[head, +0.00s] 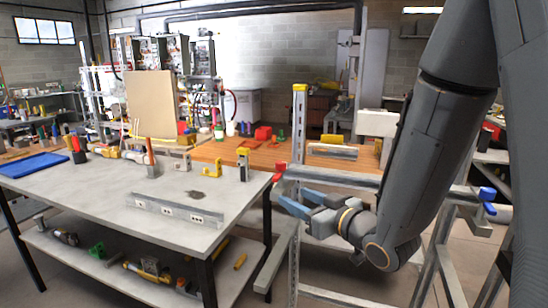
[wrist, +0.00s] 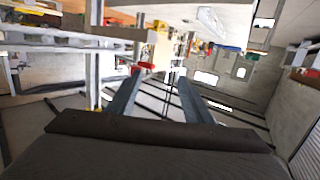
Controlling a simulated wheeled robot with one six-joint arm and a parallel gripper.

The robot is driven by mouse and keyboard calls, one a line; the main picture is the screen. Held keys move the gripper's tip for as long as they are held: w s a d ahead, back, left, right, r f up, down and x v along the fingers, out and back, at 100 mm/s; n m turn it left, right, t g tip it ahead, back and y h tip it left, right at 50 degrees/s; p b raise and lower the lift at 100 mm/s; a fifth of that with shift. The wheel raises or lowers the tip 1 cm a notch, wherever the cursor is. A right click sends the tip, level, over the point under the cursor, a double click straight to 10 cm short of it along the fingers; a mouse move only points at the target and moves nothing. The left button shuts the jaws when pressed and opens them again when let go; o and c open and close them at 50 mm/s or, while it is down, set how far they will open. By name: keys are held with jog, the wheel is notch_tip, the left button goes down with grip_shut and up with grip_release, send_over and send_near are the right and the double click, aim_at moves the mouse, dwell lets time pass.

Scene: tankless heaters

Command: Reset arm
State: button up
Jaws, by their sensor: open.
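My gripper (head: 287,203) is at the end of my dark grey arm, on the right side of the head view. Its two blue-grey fingers are apart, with nothing between them, and they point left toward the table's right edge. The fingers also show in the wrist view (wrist: 156,97), spread with open space and floor behind them. The arm is bent, with its lower part coming down to the wrist. My gripper appears close to a metal frame (head: 294,250); I cannot tell whether they touch.
A grey-topped worktable (head: 100,190) with a lower shelf (head: 110,262) stands left of my gripper, bearing several tools and a blue tray (head: 34,165). The metal frame has a red-ended clamp bar (head: 340,178) near my arm. A wooden bench (head: 235,151) stands behind.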

jog(key=s+d+f+m+g+h, duration=0.5)
jog(key=d+f+h, duration=0.3)
jog(key=d+f, duration=0.35)
jog(key=s+d+f+m+g+h, duration=0.1)
jog(key=s+d+m+g, duration=0.1)
jog(key=s+g, duration=0.6)
jog(key=s, duration=0.6)
jog(key=shift+s, duration=0.4)
dwell(0.4)
